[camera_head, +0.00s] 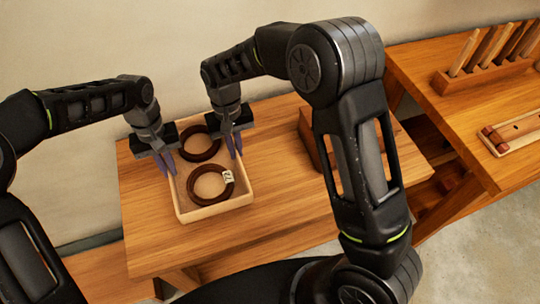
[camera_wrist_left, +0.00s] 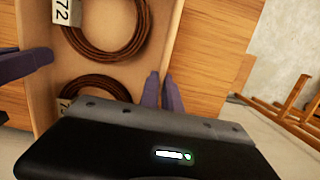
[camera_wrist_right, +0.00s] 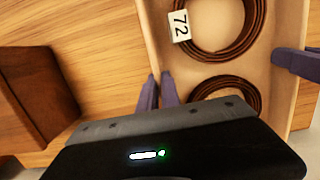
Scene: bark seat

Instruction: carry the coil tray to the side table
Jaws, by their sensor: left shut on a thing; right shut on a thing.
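The coil tray (camera_head: 213,209) is a pale shallow box over the left part of a wooden table (camera_head: 285,205), which may be the side table. I cannot tell whether it rests there or hangs just above. Two dark brown coils, the nearer (camera_head: 196,190) and the farther (camera_head: 187,147), lie inside; white tags marked 72 show in the wrist views. My left gripper (camera_head: 167,164) is shut on the tray's left wall, seen in the left wrist view (camera_wrist_left: 168,45). My right gripper (camera_head: 235,147) is shut on its right wall, seen in the right wrist view (camera_wrist_right: 150,38).
A brown wooden block or box (camera_head: 312,140) stands on the table right of the tray, partly behind my right arm. A workbench (camera_head: 425,80) at the right holds a peg rack (camera_head: 485,72) and a pale board (camera_head: 515,132). The table's front is clear.

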